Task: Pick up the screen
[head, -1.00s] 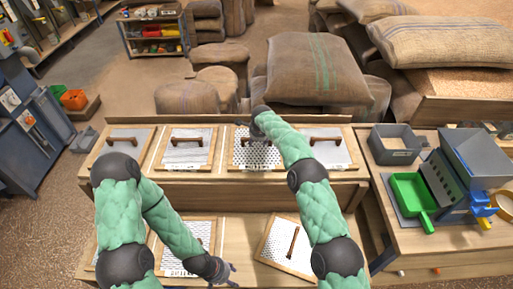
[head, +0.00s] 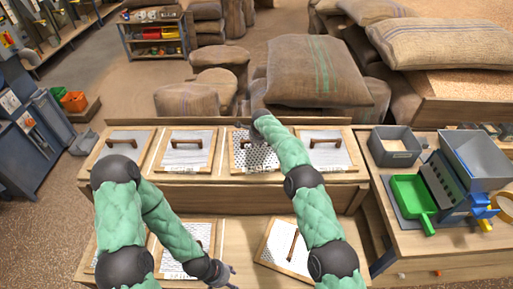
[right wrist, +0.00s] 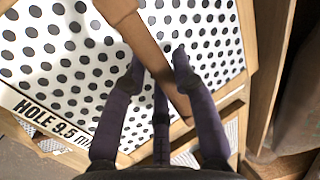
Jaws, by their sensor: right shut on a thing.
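The screen (head: 262,160) is a wood-framed panel with round black holes, third from the left in the upper row of the rack. In the right wrist view the screen (right wrist: 60,75) fills much of the picture, with "HOLE 9.5" printed on its edge. My right gripper (right wrist: 158,68) is shut on its brown wooden handle (right wrist: 125,22), fingers on both sides. In the head view my right arm hides part of the screen and most of the gripper. I cannot tell whether the screen is clear of the rack. My left gripper (head: 228,275) appears open and empty over the lower row.
Other framed screens with handles lie on both sides (head: 187,150) (head: 325,149) and in the lower row (head: 290,246). At right a table holds a grey bin (head: 394,147), a green scoop tray (head: 412,194) and a grey hopper machine (head: 475,160).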

